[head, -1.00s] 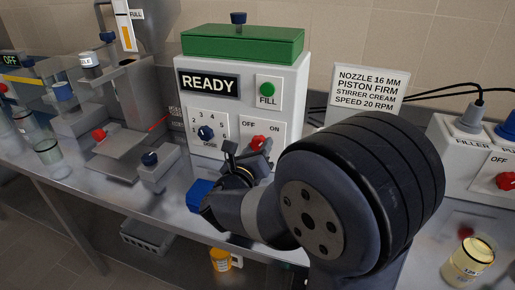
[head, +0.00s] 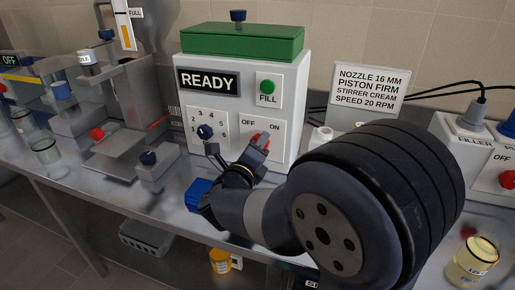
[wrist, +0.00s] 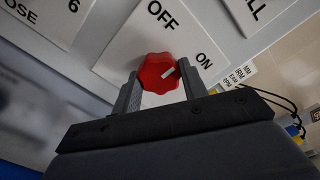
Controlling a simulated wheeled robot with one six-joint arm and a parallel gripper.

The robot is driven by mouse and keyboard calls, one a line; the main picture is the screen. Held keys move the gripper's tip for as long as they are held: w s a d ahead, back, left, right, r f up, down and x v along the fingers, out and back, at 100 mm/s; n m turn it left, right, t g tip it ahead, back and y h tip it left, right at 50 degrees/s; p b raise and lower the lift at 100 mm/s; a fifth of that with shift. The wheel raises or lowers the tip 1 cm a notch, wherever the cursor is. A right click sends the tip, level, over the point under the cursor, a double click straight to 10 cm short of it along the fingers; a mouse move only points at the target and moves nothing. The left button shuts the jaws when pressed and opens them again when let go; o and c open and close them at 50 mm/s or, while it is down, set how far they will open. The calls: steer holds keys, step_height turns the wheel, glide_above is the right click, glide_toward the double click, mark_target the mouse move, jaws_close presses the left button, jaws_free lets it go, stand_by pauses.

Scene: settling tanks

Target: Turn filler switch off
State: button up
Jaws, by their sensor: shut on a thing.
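The filler switch is a red knob (head: 264,138) on the white panel of the filler box, below the OFF and ON labels. In the wrist view the red knob (wrist: 158,72) sits between my two fingers, and its white mark points toward the ON label (wrist: 204,61). The OFF label (wrist: 163,14) is above it. My gripper (head: 260,145) is shut on the knob, with a finger on each side. In the head view the gripper and arm hide part of the knob's surroundings.
The filler box shows a READY display (head: 208,82), a green FILL button (head: 267,87) and a blue dose dial (head: 205,132). A blue block (head: 198,194) lies near my wrist. A notice card (head: 367,88) and a jar (head: 472,262) are to the right.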

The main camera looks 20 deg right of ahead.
steer(key=shift+n+p, duration=0.8)
steer(key=shift+n, duration=3)
steer(key=o, duration=1)
steer(key=v, duration=1)
steer(key=shift+s+a, duration=0.25)
steer(key=shift+s, duration=0.1)
